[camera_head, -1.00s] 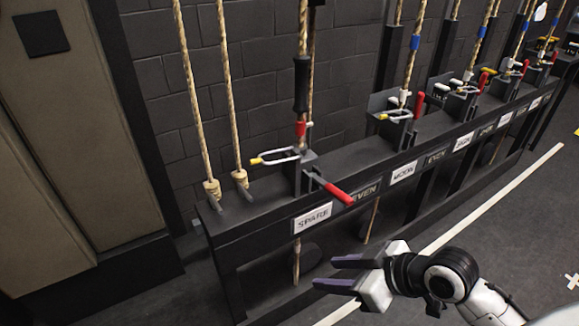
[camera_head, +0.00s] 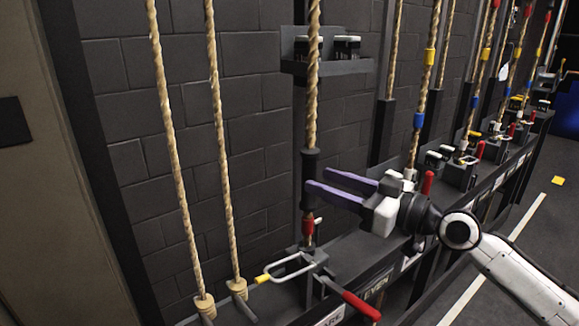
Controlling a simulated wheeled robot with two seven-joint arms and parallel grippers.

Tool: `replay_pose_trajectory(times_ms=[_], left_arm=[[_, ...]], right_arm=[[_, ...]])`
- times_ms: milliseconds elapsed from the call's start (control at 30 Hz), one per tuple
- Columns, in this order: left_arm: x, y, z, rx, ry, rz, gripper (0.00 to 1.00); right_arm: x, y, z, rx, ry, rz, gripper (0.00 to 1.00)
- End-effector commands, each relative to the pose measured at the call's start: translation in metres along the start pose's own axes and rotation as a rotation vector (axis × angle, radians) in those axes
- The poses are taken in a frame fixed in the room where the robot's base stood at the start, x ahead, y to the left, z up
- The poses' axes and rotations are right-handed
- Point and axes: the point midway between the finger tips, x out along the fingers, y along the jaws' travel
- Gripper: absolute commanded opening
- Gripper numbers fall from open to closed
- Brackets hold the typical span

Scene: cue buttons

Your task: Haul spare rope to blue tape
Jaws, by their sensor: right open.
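The spare rope (camera_head: 313,75) hangs upright at the centre, with a black sleeve (camera_head: 308,165) and red tape (camera_head: 308,227) below it. No blue tape shows on its visible stretch. Its lock has a pale loop with a yellow tip (camera_head: 287,270) and a red handle (camera_head: 353,302) slanting down to the right. The "SPARE" label (camera_head: 331,318) is partly cut off. My right gripper (camera_head: 316,180) is open at sleeve height, its purple fingers pointing left. The nearer fingertip overlaps the sleeve in the picture; I cannot tell whether they touch. My left gripper is out of view.
Two tan ropes (camera_head: 220,140) hang to the left. Neighbouring ropes to the right carry coloured tapes, including blue tape (camera_head: 419,120). A wall shelf (camera_head: 330,67) stands behind the spare rope. More rope locks line the black rail. Open floor lies at right.

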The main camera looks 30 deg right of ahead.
Motion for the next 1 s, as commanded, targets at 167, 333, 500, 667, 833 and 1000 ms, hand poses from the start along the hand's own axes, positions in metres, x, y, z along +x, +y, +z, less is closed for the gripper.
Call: replay_pose_trajectory(times_ms=[167, 333, 500, 667, 833, 1000], left_arm=[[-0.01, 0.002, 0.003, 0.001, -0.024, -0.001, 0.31], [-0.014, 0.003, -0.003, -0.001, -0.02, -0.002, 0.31], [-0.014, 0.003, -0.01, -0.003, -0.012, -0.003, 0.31], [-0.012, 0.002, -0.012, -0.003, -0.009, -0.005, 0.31], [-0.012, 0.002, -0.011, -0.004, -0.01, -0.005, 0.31], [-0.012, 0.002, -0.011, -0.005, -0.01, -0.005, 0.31]], right_arm=[[0.027, 0.001, -0.005, -0.001, 0.004, 0.0, 0.42], [0.052, 0.001, -0.004, 0.001, 0.003, 0.001, 0.42], [0.072, 0.0, -0.002, 0.001, 0.001, 0.0, 0.42], [0.083, 0.0, -0.001, -0.001, -0.001, 0.0, 0.42], [0.086, -0.001, 0.001, -0.001, -0.002, -0.001, 0.42], [0.086, -0.001, 0.001, -0.002, -0.003, -0.001, 0.42]])
